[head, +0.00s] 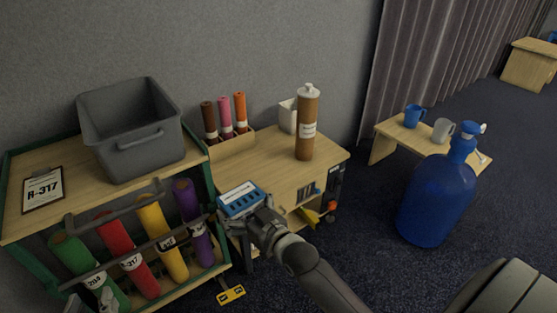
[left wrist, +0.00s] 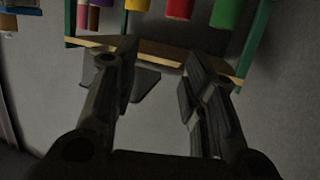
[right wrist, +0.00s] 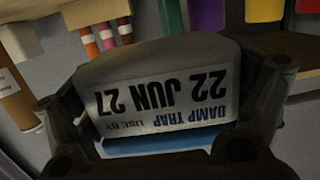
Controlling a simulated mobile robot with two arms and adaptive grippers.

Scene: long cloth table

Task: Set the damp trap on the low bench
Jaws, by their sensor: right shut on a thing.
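The damp trap (head: 240,198) is a small blue and white box. My right gripper (head: 262,218) is shut on it and holds it up by the front left corner of the wooden cabinet. In the right wrist view the damp trap (right wrist: 165,95) sits between the fingers, its label upside down, reading "DAMP TRAP, USE BY 22 JUN 27". A low wooden bench (head: 392,130) stands at the right by the curtain, with a blue mug (head: 412,116) and a grey mug (head: 442,130) on it. My left gripper (left wrist: 160,105) is open and empty, near the rack at the lower left.
A large blue bottle (head: 436,203) stands on the floor before the bench. The cabinet top (head: 262,160) carries a brown canister (head: 307,125), a white container and a holder of tubes. A green-framed rack (head: 25,240) holds coloured rolls and a grey bin (head: 140,150). A yellow object (head: 231,294) lies below.

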